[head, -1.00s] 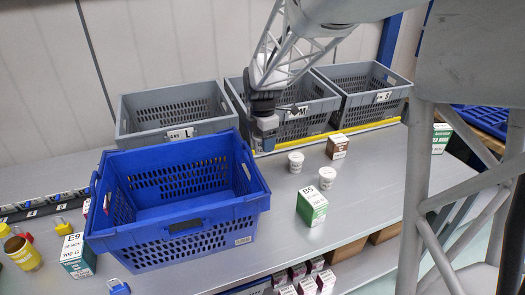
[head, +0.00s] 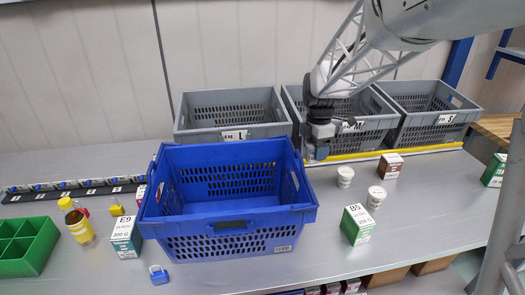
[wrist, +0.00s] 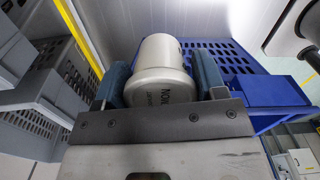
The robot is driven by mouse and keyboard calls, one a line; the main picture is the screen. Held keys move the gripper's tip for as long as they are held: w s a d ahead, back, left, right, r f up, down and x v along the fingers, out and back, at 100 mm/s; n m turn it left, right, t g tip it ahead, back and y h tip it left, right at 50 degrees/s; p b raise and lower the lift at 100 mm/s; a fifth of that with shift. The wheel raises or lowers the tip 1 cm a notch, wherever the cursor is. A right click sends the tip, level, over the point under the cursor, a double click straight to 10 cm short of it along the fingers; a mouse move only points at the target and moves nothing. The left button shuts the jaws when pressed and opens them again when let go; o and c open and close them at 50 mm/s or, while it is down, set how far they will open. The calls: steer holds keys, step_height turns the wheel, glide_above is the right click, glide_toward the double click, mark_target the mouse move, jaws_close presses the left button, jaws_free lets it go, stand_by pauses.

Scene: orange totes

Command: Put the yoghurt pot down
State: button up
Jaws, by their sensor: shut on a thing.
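My gripper (head: 316,152) is shut on a pale yoghurt pot (wrist: 163,65). In the wrist view the pot lies between the two blue-grey fingers, with part of its printed lettering showing. In the head view the gripper hangs right of the blue tote (head: 228,222), in front of the grey totes, and the held pot cannot be made out clearly. Two other white pots, one behind (head: 345,176) and one in front (head: 376,197), stand upright on the grey bench, right of the gripper.
Grey totes marked L (head: 232,134), M (head: 352,127) and S (head: 447,118) stand along the back behind a yellow strip (head: 400,151). A brown box (head: 391,166) and a green-white B5 box (head: 357,225) stand at right. Bench at front right is clear.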

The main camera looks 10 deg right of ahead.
steer(key=r, duration=1.1)
steer(key=shift+a, duration=0.2)
steer(key=s+a, duration=0.3)
steer(key=a, duration=1)
steer(key=s+a, duration=0.3)
steer(key=a, duration=0.9)
step_height(320, 180, down, 18)
steer(key=shift+s+a+n, duration=0.25)
steer(key=shift+a+n, duration=0.05)
steer(key=shift+f, duration=0.1)
steer(key=shift+f, duration=3.1)
steer(key=shift+f, duration=1.9)
